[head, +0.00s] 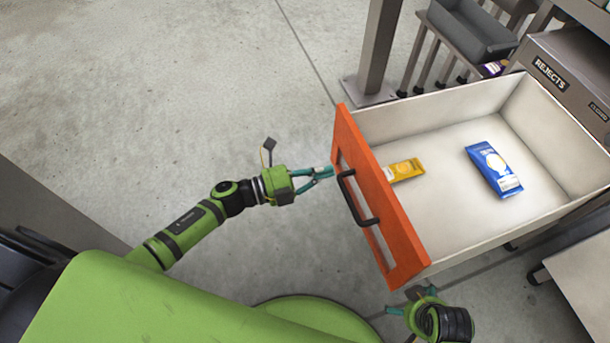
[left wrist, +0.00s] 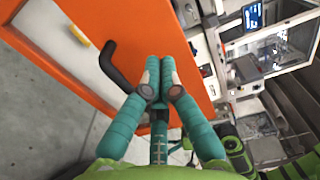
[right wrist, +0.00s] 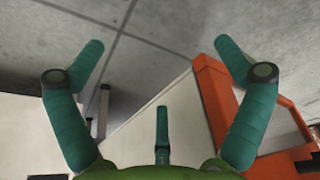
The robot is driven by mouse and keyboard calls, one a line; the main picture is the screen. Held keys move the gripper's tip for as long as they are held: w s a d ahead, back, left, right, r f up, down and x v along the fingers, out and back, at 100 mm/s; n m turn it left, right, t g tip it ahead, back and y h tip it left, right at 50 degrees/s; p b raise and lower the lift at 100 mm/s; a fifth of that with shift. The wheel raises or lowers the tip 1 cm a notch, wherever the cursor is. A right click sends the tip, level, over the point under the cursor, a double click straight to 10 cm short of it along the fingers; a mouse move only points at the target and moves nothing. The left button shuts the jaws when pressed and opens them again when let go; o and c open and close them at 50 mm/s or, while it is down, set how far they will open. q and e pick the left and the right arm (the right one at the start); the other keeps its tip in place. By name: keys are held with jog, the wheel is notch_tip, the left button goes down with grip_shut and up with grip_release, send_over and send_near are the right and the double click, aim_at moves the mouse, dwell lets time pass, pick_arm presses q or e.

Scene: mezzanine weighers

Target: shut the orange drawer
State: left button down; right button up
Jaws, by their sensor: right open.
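The orange drawer stands pulled well out, its orange front (head: 388,210) facing my arms and a dark bar handle (head: 354,197) across it. The front and handle (left wrist: 118,66) also show in the left wrist view. My left gripper (head: 329,172) is shut with nothing seen between its fingers, just before the front near the handle's far end. Whether it touches the front I cannot tell. My right gripper (head: 410,300) is open and empty beside the front's near end. In the right wrist view, the orange front (right wrist: 212,95) lies near its right finger.
In the drawer lie a yellow packet (head: 406,169) and a blue packet (head: 493,170). A grey cabinet marked REJECTS (head: 565,65) stands behind it. A metal post (head: 376,50) rises beyond the drawer's far side. The concrete floor at left is clear.

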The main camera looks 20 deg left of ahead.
aim_at(362, 161)
pick_arm(q)
jog(key=x, duration=0.6)
jog(key=shift+w+d+b, duration=0.25)
jog(key=shift+d+b, duration=0.05)
pick_arm(e)
jog(key=shift+w+r, duration=0.15)
jog(key=shift+r, duration=0.7)
